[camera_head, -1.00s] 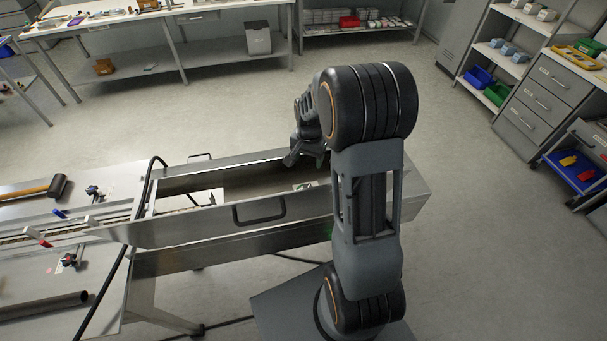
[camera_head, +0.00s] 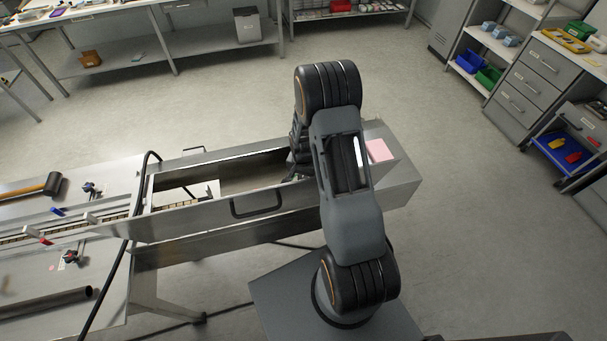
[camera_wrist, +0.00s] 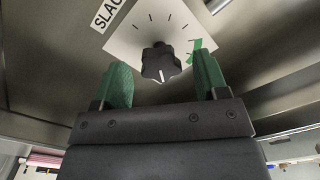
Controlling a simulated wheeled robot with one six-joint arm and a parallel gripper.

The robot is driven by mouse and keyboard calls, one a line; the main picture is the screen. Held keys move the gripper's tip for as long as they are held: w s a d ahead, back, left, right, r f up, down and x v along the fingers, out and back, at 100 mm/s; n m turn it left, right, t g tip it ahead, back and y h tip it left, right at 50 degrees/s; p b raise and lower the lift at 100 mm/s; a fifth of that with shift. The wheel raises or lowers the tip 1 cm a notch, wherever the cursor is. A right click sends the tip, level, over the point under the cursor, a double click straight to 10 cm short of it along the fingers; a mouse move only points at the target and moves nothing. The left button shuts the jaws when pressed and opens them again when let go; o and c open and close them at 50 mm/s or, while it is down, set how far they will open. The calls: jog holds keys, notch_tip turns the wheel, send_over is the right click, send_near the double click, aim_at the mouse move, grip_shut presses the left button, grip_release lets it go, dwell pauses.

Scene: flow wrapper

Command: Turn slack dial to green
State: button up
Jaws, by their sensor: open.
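The slack dial's black lobed knob (camera_wrist: 160,62) sits on a white plate (camera_wrist: 128,38) with black tick marks, in the wrist view. A green mark (camera_wrist: 197,46) is on the plate, up and right of the knob. A white line on the knob points toward the bottom of the picture, away from the green. My gripper (camera_wrist: 164,72) is open, its two green-padded fingers apart, one on each side of the knob in the picture. I cannot tell whether either finger touches it.
The "SLAC..." label (camera_wrist: 107,12) is partly cut off beside the plate. Metal walls of the machine trough (camera_head: 180,221) stand close around my gripper. A pink pad (camera_head: 379,150) lies on the machine's right end. A mallet (camera_head: 42,186) lies on the left table.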

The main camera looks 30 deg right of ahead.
jog(key=shift+f, duration=0.1)
jog(key=c, duration=0.9)
jog(key=shift+f+n+b, duration=0.2)
jog(key=shift+n+b, duration=0.85)
jog(key=shift+n, duration=0.05)
jog(key=n+b, duration=0.3)
jog(key=n, duration=0.1)
jog(key=shift+n, duration=0.3)
jog(key=n+b, duration=0.1)
jog(key=n, duration=0.2)
jog(key=shift+b, duration=0.35)
jog(key=shift+s+r+n+b, duration=0.1)
jog(key=shift+n+b, duration=0.55)
jog(key=shift+n, duration=1.45)
